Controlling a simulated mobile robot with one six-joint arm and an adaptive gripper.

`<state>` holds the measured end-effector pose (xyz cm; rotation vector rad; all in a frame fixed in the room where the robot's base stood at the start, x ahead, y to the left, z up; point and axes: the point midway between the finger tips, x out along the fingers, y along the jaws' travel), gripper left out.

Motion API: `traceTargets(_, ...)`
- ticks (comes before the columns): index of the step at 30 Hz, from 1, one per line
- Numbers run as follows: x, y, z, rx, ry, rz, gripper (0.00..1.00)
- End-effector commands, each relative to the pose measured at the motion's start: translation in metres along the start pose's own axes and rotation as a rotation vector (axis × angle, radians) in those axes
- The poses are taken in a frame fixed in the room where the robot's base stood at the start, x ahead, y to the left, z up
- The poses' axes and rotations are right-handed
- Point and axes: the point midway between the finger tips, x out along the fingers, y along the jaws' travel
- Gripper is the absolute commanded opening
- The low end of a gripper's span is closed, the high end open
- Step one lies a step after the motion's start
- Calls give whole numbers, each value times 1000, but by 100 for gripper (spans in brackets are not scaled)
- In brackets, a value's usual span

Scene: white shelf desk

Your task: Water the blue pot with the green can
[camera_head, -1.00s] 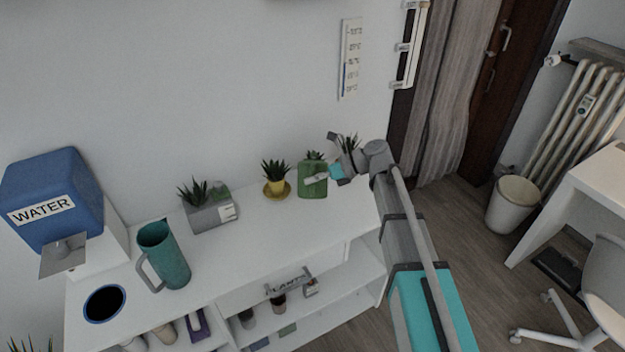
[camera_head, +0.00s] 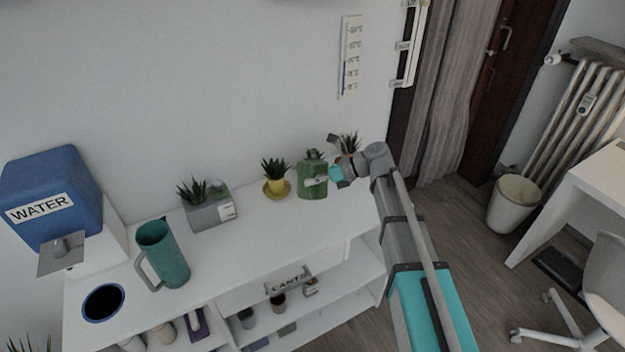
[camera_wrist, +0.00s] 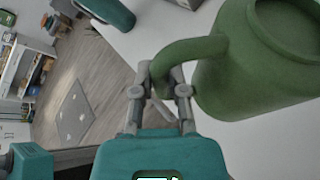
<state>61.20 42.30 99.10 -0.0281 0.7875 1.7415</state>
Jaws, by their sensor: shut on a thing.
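My gripper (camera_head: 318,181) is shut on the handle of the green can (camera_head: 311,184) near the right end of the white desk. In the wrist view my gripper (camera_wrist: 163,90) has its fingers on either side of the handle of the green can (camera_wrist: 260,75), whose round opening shows at the upper right. I cannot tell whether the can touches the desk top.
A yellow pot (camera_head: 277,188) on its saucer and a grey planter (camera_head: 210,213) stand left of the can. A teal jug (camera_head: 165,257) stands near a dark round opening (camera_head: 104,302) and a blue water tank (camera_head: 52,195). The desk's front middle is clear.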

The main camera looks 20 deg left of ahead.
Motion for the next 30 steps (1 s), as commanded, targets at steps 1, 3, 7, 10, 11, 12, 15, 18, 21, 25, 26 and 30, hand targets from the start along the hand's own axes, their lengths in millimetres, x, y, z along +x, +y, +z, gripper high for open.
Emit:
traceTargets(1,0,0,0,-1,-1,0,0)
traceTargets(3,0,0,1,-1,-1,0,0)
traceTargets(7,0,0,0,-2,-1,0,0)
traceTargets(10,1,0,-2,-11,-3,-4,0)
traceTargets(11,1,0,-3,-16,-4,-6,0)
traceTargets(12,2,-1,-4,-26,-6,-10,0)
traceTargets(15,4,-1,-10,-59,-14,-23,0)
traceTargets(18,7,-2,-17,-102,-22,-40,0)
traceTargets(21,10,-3,-22,-147,-32,-57,0)
traceTargets(25,12,-4,-27,-192,-41,-76,0)
traceTargets(26,12,-4,-28,-200,-43,-79,0)
traceTargets(30,12,-4,-28,-219,-46,-86,0)
